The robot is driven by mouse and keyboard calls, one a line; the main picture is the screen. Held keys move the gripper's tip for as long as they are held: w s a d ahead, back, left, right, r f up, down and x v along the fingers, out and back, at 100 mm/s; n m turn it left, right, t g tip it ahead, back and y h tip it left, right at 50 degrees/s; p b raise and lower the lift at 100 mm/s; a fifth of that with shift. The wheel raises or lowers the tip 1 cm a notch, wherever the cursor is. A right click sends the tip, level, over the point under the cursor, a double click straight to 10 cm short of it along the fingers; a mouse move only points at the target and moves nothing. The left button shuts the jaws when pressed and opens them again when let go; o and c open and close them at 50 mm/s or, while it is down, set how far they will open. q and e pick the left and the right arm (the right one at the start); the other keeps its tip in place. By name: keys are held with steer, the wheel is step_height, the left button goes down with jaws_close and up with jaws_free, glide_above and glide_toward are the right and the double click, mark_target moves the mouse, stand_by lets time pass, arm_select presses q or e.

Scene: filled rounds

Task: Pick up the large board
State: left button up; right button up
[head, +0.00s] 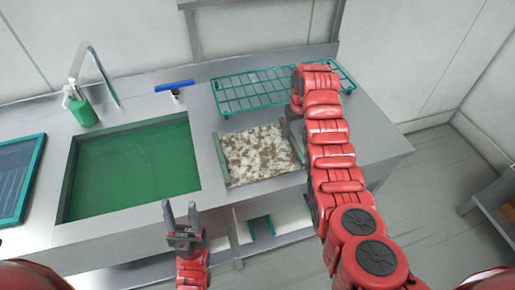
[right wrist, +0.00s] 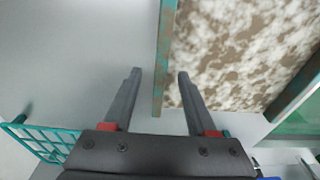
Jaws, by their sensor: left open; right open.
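The large board (head: 258,153) lies flat on the counter right of the sink. It is speckled white and brown with teal edges at two sides. The board also shows in the right wrist view (right wrist: 235,50). My left gripper (head: 181,215) is open and empty, fingers up, in front of the counter near the sink.
A sink with green water (head: 135,165) is left of the board. A teal wire rack (head: 250,92) stands behind it. A green soap bottle (head: 80,108), a blue-handled tool (head: 175,86) and a teal-framed tray (head: 18,175) are also on the counter. Bare counter lies right of the board.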

mark_target(292, 138)
steer(key=shift+a+f+p, duration=0.1)
steer(key=shift+f+p, duration=0.3)
steer(key=shift+f, duration=1.25)
jaws_close()
